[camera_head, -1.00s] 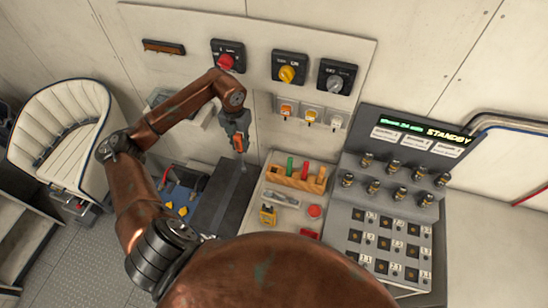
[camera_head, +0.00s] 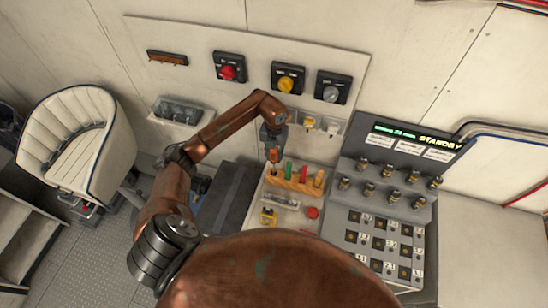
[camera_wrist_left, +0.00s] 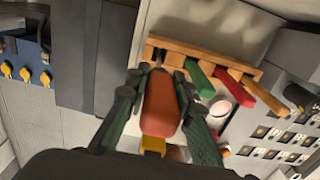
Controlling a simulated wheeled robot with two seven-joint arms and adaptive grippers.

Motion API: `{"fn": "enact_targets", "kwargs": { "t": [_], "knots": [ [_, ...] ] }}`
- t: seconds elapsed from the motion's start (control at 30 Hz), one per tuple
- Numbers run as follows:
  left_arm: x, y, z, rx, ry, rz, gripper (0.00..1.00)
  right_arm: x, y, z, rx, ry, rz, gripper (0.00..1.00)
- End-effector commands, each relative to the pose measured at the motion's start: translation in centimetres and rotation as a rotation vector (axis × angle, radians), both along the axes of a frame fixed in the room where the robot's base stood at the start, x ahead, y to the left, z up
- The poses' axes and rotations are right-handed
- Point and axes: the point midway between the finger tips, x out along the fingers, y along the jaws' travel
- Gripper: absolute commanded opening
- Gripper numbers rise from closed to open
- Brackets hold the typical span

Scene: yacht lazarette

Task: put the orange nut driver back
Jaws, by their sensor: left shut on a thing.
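My left gripper (camera_head: 273,148) is shut on the orange nut driver (camera_head: 273,156), just above the left end of a wooden tool rack (camera_head: 292,184). In the left wrist view the nut driver's orange handle (camera_wrist_left: 160,105) lies between the two fingers (camera_wrist_left: 160,95), pointing toward the rack (camera_wrist_left: 200,52). Green (camera_wrist_left: 200,80), red (camera_wrist_left: 234,88) and yellow-orange (camera_wrist_left: 264,98) handles stand in the rack, right of the held driver. I cannot tell whether the driver's tip touches the rack. My right gripper is out of view.
A grey console (camera_head: 395,212) with knobs and switches stands close right of the rack. A yellow item (camera_head: 268,216) and a red round button (camera_head: 312,213) are in front of it. A dark box (camera_head: 228,190) is left. Switches, including a yellow knob (camera_head: 285,83), line the wall panel behind.

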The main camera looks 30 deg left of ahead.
Motion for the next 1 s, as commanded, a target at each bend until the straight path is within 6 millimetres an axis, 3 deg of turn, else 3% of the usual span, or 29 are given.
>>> {"fn": "enact_targets", "kwargs": {
  "t": [0.13,0.33,0.37,0.6,1.0],
  "knots": [
    [-0.1,-0.1,-1.8,-0.002,0.001,0.0,0.0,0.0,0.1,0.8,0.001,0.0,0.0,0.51],
    [0.0,0.0,-2.2,0.0,-0.001,-0.001,0.0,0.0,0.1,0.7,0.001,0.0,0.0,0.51],
    [0.0,0.0,-2.2,0.001,0.0,-0.001,0.23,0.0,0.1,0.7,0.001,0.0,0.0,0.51],
    [0.0,0.0,-2.2,0.0,0.0,0.0,0.39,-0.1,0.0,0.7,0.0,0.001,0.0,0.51],
    [0.1,0.1,-1.2,0.0,-0.002,-0.001,0.39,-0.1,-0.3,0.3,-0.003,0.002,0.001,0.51]
  ]
}}
